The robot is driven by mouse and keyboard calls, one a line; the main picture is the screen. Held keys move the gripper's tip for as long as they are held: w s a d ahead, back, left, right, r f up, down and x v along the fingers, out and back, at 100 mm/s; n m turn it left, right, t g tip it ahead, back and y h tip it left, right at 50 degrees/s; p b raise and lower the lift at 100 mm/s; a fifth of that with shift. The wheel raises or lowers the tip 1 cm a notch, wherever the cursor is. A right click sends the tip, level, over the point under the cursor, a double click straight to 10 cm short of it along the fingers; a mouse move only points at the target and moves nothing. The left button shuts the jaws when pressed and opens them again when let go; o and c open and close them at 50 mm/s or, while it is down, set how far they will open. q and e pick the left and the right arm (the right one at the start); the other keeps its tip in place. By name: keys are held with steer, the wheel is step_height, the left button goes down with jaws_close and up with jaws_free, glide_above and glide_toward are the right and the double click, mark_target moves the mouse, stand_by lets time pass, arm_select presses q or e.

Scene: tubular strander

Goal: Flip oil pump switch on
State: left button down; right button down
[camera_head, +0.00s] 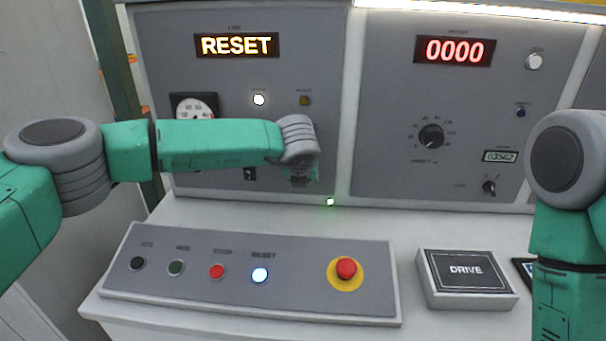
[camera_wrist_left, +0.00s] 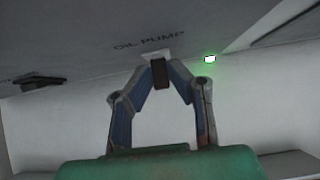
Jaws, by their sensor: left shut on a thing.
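The oil pump switch (camera_wrist_left: 160,76) is a small dark lever below the words OIL PUMP on the grey panel in the left wrist view. My left gripper (camera_wrist_left: 159,68) has its two fingers closed in on the switch, one on each side. In the head view my left gripper (camera_head: 303,178) is at the lower right of the left panel, and its wrist hides the switch there. Whether the lever points up or down is hard to tell. My right arm shows at the right edge of the head view, with its gripper out of the picture.
Another dark switch (camera_head: 250,173) sits left of my gripper. The RESET display (camera_head: 237,45) is lit above. Below, the sloped console (camera_head: 200,300) carries several buttons and a red emergency stop (camera_head: 346,268). A DRIVE box (camera_head: 466,272) stands to its right.

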arm_select(q)
steer(key=shift+r, duration=0.1)
steer(key=c, duration=1.5)
jaws_free()
steer(key=shift+w, duration=0.1)
steer(key=shift+c, duration=0.2)
steer(key=shift+s+r, duration=0.3)
steer(key=v, duration=1.1)
